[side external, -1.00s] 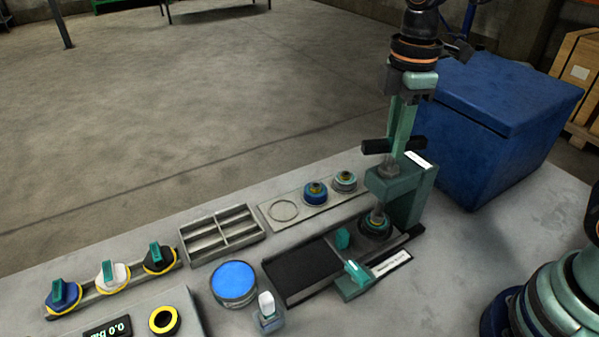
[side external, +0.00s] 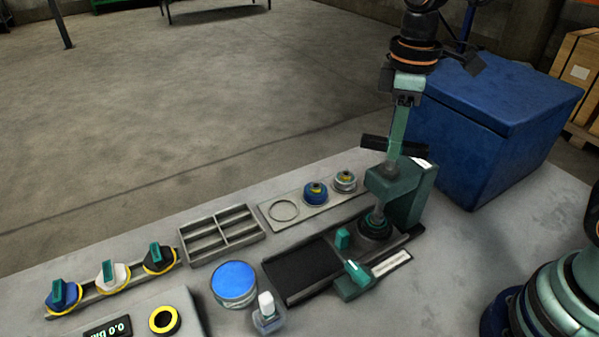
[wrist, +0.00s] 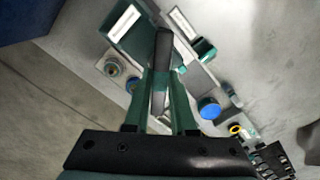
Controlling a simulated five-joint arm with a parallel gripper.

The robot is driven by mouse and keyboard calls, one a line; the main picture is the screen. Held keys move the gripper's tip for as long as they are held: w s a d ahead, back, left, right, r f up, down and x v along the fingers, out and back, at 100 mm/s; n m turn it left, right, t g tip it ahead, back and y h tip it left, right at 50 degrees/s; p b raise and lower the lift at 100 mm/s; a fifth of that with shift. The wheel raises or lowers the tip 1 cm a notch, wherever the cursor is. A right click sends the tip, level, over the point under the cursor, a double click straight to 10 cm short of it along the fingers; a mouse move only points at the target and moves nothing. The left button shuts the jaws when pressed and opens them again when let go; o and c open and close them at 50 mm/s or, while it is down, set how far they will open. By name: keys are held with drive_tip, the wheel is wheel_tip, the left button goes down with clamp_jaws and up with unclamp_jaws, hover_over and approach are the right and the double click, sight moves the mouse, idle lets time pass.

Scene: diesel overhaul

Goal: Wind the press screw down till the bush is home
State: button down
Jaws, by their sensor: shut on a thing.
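The green press (side external: 412,195) stands at the right of the bench. Its black crossbar handle (side external: 372,142) sits on top of the screw. My gripper (side external: 395,152) points down from above, shut on the handle. In the wrist view, the handle (wrist: 163,45) runs between the two green fingers of my gripper (wrist: 163,78). The grey press screw (side external: 377,214) reaches down to a dark round piece (side external: 374,229) on the press bed. The bush is mostly hidden under the screw's end, so I cannot tell how deep it sits.
A plate (side external: 268,222) with blue and grey round parts lies left of the press. A grey divided tray (side external: 222,260), a blue-topped pot (side external: 234,282) and several coloured knobs (side external: 110,274) stand further left. A blue crate (side external: 495,125) is behind the press.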

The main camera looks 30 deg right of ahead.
drive_tip(key=shift+r, duration=0.1)
drive_tip(key=m, duration=0.5)
drive_tip(key=c, duration=0.8)
unclamp_jaws()
drive_tip(key=shift+f, duration=0.2)
drive_tip(key=shift+o, duration=0.2)
drive_tip(key=shift+r, duration=2.75)
